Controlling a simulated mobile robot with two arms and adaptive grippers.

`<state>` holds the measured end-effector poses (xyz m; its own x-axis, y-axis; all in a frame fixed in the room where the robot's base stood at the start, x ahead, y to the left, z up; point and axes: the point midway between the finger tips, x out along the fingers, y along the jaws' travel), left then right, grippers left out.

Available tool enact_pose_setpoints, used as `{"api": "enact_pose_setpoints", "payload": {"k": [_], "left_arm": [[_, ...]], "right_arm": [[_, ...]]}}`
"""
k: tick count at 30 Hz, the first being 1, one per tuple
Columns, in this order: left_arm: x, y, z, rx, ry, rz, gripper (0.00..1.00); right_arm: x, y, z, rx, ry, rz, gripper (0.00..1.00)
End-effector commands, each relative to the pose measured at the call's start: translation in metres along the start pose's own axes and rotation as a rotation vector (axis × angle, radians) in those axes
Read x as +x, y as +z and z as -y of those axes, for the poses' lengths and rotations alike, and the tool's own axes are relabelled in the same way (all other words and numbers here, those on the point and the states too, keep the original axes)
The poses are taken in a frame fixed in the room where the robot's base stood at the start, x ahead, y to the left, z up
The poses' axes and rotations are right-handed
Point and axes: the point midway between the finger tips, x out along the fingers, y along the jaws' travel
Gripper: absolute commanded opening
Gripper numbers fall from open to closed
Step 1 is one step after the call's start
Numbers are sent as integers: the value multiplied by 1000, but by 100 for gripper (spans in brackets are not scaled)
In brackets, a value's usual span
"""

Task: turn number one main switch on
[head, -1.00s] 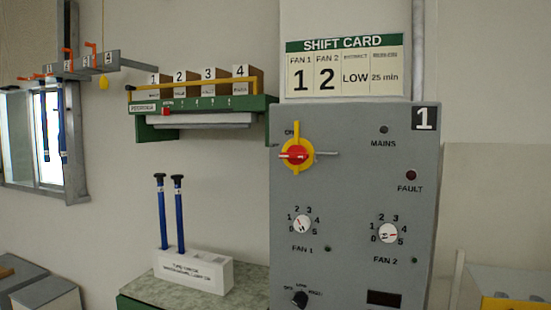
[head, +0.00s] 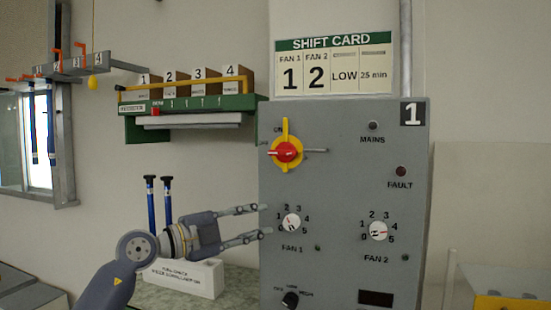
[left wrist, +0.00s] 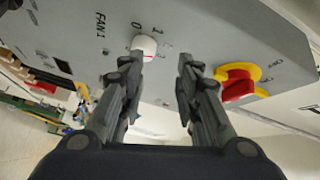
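The grey panel number one (head: 343,180) has a red and yellow main switch (head: 286,153) at its upper left. The red handle lies roughly level, with ON lettered above it. My left gripper (head: 266,220) is open and empty, in front of the panel's left edge, below the main switch and by the FAN 1 knob (head: 291,222). In the left wrist view, the main switch (left wrist: 238,84) shows right of the open fingers (left wrist: 160,65), and the white FAN 1 knob (left wrist: 145,45) shows by the left finger. My right gripper is not in view.
A white block (head: 190,277) with two blue rods stands behind my left arm. A green shelf (head: 190,105) with numbered boxes hangs left of the panel. The shift card (head: 330,67) is above.

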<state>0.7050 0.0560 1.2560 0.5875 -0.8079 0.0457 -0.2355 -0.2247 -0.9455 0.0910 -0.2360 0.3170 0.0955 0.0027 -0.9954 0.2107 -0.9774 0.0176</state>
Motion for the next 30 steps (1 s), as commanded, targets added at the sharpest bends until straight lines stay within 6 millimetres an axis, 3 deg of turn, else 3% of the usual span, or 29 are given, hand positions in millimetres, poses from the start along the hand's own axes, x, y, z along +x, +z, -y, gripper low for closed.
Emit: {"api": "enact_pose_setpoints", "payload": {"k": [1,3,6,10,14,17,30], "left_arm": [[-6,-19,26,81,13,21,31],[-14,-40,55,164,29,67,31],[-28,-60,87,251,32,140,31],[-42,-76,116,314,18,212,31],[-46,-81,126,332,9,241,31],[-38,-80,128,331,9,243,31],[38,-63,132,330,9,240,31]], "right_arm": [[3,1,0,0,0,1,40],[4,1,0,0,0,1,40],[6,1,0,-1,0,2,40],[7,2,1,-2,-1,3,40],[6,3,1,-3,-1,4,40],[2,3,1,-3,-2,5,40],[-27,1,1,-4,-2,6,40]]}}
